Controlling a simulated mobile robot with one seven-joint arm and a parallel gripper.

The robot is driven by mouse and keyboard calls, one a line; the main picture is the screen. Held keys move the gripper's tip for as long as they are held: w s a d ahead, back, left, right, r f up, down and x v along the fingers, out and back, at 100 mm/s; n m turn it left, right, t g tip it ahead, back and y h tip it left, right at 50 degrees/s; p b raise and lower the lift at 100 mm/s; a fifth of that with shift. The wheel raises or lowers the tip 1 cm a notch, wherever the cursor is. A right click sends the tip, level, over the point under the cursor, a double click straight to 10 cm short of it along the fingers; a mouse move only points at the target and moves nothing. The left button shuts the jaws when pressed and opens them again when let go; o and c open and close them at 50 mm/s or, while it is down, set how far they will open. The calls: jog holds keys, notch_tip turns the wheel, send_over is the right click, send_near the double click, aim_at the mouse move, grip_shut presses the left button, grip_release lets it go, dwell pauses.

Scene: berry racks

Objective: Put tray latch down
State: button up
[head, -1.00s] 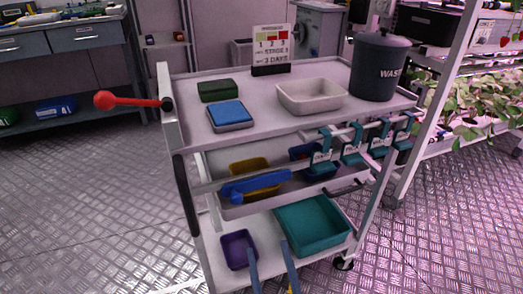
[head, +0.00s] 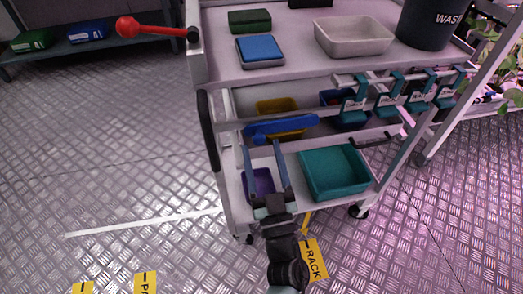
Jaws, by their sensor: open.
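A blue latch bar (head: 283,128) lies across the front rail of the trolley's (head: 213,70) middle tier, tilted slightly up to the right. It looks like the tray latch, but no label on it can be read. My gripper (head: 263,150) is open, with its two blue fingers pointing up at the left half of the bar from the front. The fingertips overlap the bar's lower edge in the picture; I cannot tell whether they touch it. A red lever with a ball end (head: 126,27) sticks out left from the trolley's upper left corner, roughly level.
Teal clips (head: 387,97) hang on the rail to the right. A yellow bin (head: 277,104) sits behind the bar. A purple bin (head: 259,181) and a teal tray (head: 335,172) are on the bottom shelf. The floor to the left is open.

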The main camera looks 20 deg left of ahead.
jog(key=shift+w+a+r, duration=0.3)
jog(key=shift+w+a, duration=0.1)
jog(key=shift+w, duration=0.15)
grip_shut()
dwell(1.1)
